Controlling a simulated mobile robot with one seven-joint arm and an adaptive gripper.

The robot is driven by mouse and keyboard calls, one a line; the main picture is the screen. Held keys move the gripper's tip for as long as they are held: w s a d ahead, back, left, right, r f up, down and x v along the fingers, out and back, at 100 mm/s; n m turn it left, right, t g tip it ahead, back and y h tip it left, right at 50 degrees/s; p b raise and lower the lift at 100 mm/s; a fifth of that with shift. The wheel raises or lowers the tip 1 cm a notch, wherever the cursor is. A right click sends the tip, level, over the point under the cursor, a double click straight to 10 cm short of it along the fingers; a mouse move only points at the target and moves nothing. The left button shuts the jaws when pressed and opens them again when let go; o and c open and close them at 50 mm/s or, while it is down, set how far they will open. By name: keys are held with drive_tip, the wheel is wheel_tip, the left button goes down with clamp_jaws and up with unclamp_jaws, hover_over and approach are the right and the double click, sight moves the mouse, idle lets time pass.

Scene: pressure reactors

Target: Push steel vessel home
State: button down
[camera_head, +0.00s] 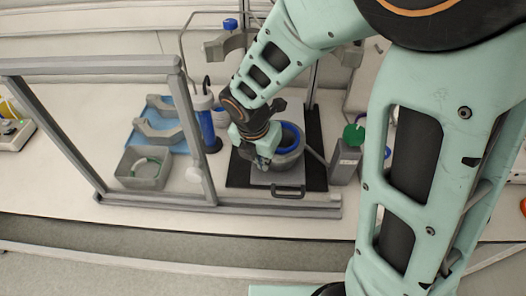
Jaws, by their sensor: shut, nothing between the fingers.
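The steel vessel (287,161) is a grey round pot with a blue ring at its top. It sits on a grey plate with a dark handle (288,190), over a black base board (315,150). My gripper (262,163) is shut and empty, pointing down at the left front side of the vessel. It overlaps the vessel in the picture; I cannot tell whether they touch. The left part of the vessel is hidden behind my gripper and wrist.
A grey frame (185,130) stands to the left along the bench front. Behind it are a grey bin (145,168), grey clamp parts on a blue mat (160,118) and a blue cylinder (207,130). A grey box (345,162) stands right of the vessel.

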drive_tip(key=w+p, duration=0.3)
drive_tip(key=w, duration=0.5)
drive_tip(key=shift+w+d, duration=0.15)
drive_tip(key=shift+w, duration=0.15)
